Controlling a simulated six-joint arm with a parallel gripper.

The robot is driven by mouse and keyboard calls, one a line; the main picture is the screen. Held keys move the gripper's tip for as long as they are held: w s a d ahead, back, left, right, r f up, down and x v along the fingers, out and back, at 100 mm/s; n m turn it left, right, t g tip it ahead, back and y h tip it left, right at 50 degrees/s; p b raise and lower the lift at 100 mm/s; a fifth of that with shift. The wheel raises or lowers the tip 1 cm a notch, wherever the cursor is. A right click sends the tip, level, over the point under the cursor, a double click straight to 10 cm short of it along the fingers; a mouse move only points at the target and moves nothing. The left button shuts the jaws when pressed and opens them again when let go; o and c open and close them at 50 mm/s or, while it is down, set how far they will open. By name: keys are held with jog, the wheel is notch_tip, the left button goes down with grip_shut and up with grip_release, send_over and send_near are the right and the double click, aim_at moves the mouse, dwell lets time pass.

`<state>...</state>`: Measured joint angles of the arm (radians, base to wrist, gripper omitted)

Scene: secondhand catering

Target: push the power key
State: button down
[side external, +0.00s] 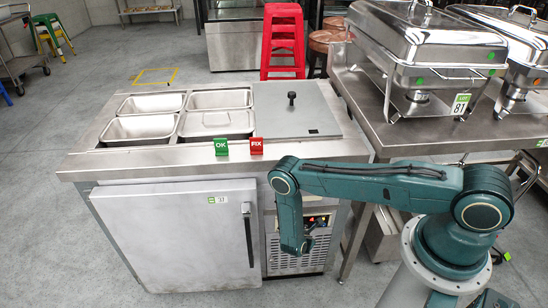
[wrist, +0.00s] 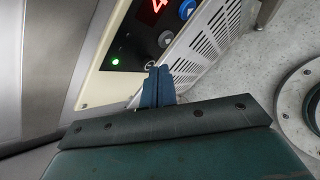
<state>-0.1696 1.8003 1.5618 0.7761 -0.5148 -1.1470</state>
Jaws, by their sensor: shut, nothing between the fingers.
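I cannot tell which control is the power key. In the side view the panel (side external: 318,221) is partly hidden behind my arm.
A vent grille (wrist: 208,48) adjoins the panel. A grey door (side external: 180,235) with a vertical handle (side external: 248,235) is left of it. Green OK (side external: 221,147) and red FIX (side external: 256,146) signs stand on the counter's front edge. A table (side external: 400,130) with chafing dishes stands at right.

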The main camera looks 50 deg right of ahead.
jog(key=shift+w+d, duration=0.1)
dwell(0.3)
jog(key=shift+s+a, duration=0.4)
jog(key=shift+a, duration=0.05)
jog(key=shift+s+a, duration=0.1)
dwell(0.5)
jog(key=shift+s+a, duration=2)
jog(key=shift+s, duration=0.05)
